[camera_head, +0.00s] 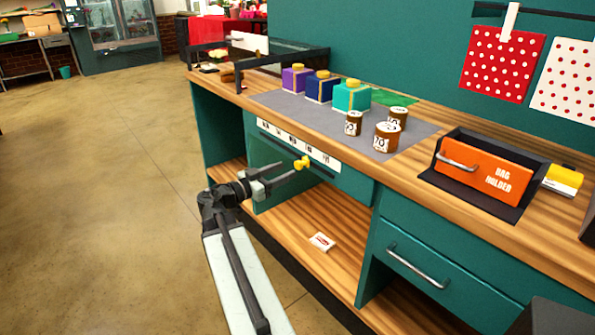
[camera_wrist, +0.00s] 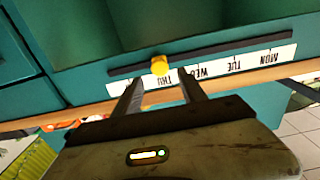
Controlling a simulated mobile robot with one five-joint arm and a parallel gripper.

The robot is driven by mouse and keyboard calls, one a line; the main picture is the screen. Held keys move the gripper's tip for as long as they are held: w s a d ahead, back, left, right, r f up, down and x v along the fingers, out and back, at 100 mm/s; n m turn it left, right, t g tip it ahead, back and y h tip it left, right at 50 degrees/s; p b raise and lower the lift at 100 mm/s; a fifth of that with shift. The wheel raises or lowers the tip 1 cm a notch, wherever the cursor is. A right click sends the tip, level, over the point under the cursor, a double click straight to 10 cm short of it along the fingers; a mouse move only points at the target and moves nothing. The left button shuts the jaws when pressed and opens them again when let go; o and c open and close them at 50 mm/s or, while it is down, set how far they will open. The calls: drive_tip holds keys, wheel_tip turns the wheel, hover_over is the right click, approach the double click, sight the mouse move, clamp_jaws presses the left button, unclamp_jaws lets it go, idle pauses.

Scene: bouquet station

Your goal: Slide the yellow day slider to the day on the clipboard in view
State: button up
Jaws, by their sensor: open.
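The yellow day slider (camera_head: 301,163) is a small knob on a dark rail along the front of the teal counter. A white day strip (camera_head: 285,142) runs beside the rail. In the wrist view the strip appears upside down, with MON, TUE, WED and THU readable from right to left. There the yellow slider (camera_wrist: 160,66) is beside THU. My gripper (camera_head: 290,169) is open close to the slider. In the wrist view its fingertips (camera_wrist: 160,75) are on either side of the knob, with gaps; contact cannot be told. I cannot make out a readable clipboard.
A grey mat (camera_head: 270,98) on the counter holds purple, blue and teal boxes and several brown labelled canisters. An orange bag holder (camera_head: 485,172) stands to the right. Below are an open shelf with a small white card (camera_head: 322,241) and a handled drawer (camera_head: 425,255). The floor at left is clear.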

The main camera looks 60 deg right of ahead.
sight(297, 165)
drive_tip(key=x, duration=0.7)
drive_tip(key=shift+a, duration=0.1)
clamp_jaws()
idle(1.1)
